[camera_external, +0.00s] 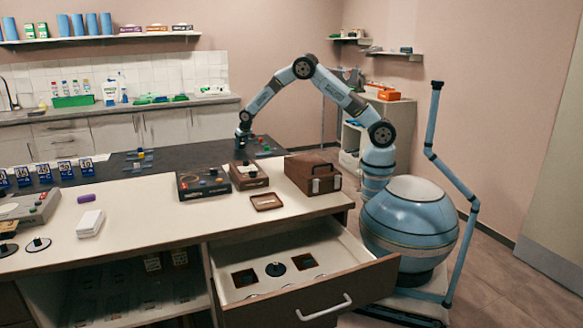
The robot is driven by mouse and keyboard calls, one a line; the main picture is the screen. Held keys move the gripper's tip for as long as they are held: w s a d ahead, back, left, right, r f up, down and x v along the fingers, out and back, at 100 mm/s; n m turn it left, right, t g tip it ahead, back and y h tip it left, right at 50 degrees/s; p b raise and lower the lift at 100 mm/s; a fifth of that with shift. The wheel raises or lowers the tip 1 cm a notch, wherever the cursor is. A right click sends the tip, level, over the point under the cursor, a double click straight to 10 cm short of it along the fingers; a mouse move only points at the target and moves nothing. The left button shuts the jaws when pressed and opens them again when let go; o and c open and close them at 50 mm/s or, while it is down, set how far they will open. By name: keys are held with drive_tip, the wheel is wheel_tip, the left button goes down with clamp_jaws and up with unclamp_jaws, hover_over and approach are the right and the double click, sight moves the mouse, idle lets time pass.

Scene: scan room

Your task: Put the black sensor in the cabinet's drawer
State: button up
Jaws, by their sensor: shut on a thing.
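My gripper (243,136) is at the end of my arm, low over the dark back part of the counter, behind the brown box with knobs. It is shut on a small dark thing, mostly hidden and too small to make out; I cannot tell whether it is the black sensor. The cabinet's drawer (335,306) is pulled open at the front, below and well to the front of my gripper. Inside the drawer are a round black piece (275,269) and two dark square pieces (244,278).
On the counter (150,215) stand a black device (203,183), a brown knobbed box (248,176), a brown case (312,174) and a small brown tray (266,202). Black discs (38,244) lie at the left. The white front middle of the counter is clear.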

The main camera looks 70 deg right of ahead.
drive_tip(key=s+r, duration=1.1)
drive_tip(key=s, duration=0.3)
drive_tip(key=shift+d+r, duration=0.25)
